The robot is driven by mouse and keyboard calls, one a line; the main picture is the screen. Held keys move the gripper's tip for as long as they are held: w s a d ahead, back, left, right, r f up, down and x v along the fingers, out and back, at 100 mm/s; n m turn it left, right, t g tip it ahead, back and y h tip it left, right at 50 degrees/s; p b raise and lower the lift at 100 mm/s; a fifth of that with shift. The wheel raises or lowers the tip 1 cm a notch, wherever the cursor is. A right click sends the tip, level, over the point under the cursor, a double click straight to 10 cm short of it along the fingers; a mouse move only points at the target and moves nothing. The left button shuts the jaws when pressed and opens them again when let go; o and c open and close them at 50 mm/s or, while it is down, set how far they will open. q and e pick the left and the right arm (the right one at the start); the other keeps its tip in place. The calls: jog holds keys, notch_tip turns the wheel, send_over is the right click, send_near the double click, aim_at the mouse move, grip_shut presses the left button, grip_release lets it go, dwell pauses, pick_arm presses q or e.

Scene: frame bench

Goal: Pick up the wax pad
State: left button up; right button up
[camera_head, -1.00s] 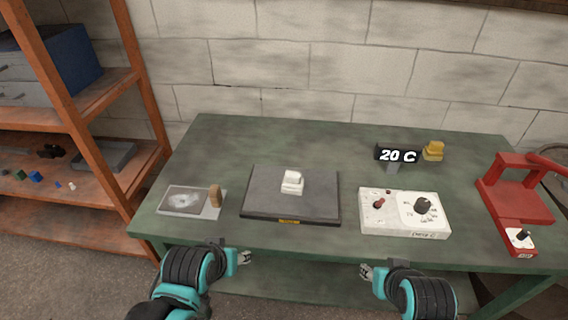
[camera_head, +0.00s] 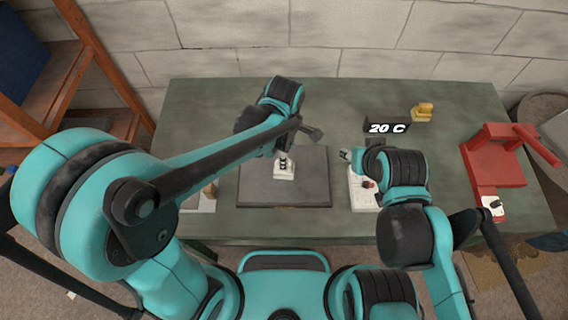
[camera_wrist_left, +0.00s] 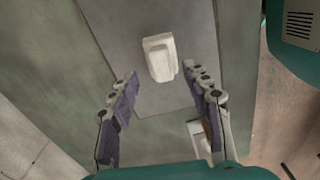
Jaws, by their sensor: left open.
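A small white block with a raised top (camera_head: 284,174), which I take to be the wax pad, sits on the flat dark plate (camera_head: 310,185) at the middle of the green bench. My left gripper (camera_head: 283,155) is over the block, pointing down. The left wrist view shows the white block (camera_wrist_left: 160,58) ahead of the open, empty left fingers (camera_wrist_left: 160,76), about midway between them. It looks apart from both. My right gripper (camera_head: 346,155) is over the control box, and its fingers are too small to read.
The white control box (camera_head: 360,193) is partly hidden by my right arm. A 20 C display (camera_head: 387,128) and a yellow block (camera_head: 422,111) stand at the back right. A red press (camera_head: 490,155) is at the right. A grey plate (camera_head: 203,204) and wooden peg (camera_head: 209,189) lie left, partly covered.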

pick_arm(q)
notch_tip(320, 180, down, 5)
jog(key=shift+s+f+b, duration=0.1)
jog(key=shift+b, duration=0.65)
grip_shut()
